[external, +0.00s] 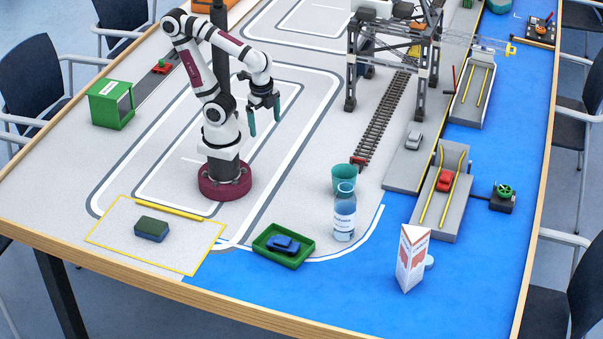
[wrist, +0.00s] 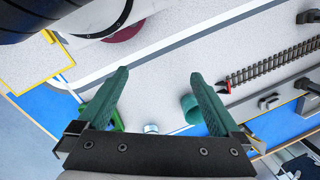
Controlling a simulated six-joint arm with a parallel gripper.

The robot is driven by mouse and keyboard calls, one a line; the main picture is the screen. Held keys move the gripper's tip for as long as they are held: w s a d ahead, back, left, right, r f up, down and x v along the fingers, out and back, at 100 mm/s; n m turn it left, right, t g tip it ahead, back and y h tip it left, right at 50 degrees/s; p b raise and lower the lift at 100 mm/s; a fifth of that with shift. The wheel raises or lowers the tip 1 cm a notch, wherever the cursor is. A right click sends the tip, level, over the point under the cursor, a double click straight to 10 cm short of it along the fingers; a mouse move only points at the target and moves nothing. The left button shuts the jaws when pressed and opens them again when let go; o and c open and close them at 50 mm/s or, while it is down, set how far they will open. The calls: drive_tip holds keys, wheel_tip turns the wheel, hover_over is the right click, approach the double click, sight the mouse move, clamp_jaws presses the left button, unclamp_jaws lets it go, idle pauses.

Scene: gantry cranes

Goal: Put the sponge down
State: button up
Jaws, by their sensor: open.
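The sponge (external: 151,228), a small block with a dark green top and a blue lower part, lies flat inside the yellow-outlined rectangle (external: 118,257) at the front left of the table. My gripper (external: 264,118) hangs in the air to the right of my arm's base, well away from the sponge. Its two green fingers are spread apart with nothing between them, which the wrist view (wrist: 159,73) also shows. In the wrist view part of the yellow outline shows at the left, but I cannot see the sponge there.
A green tray (external: 308,252) with a blue toy car (external: 284,244), a bottle (external: 344,220), a teal cup (external: 343,177) and a folded card (external: 411,258) stand toward the front. A gantry crane (external: 436,62) straddles the rails behind. A green box (external: 105,103) stands at left.

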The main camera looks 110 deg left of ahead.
drive_tip(key=w+d+f+g+h, duration=0.2)
drive_tip(key=d, duration=0.6)
drive_tip(key=n+g, duration=0.6)
drive_tip(key=g, duration=0.1)
approach(151, 225)
drive_tip(key=x, duration=1)
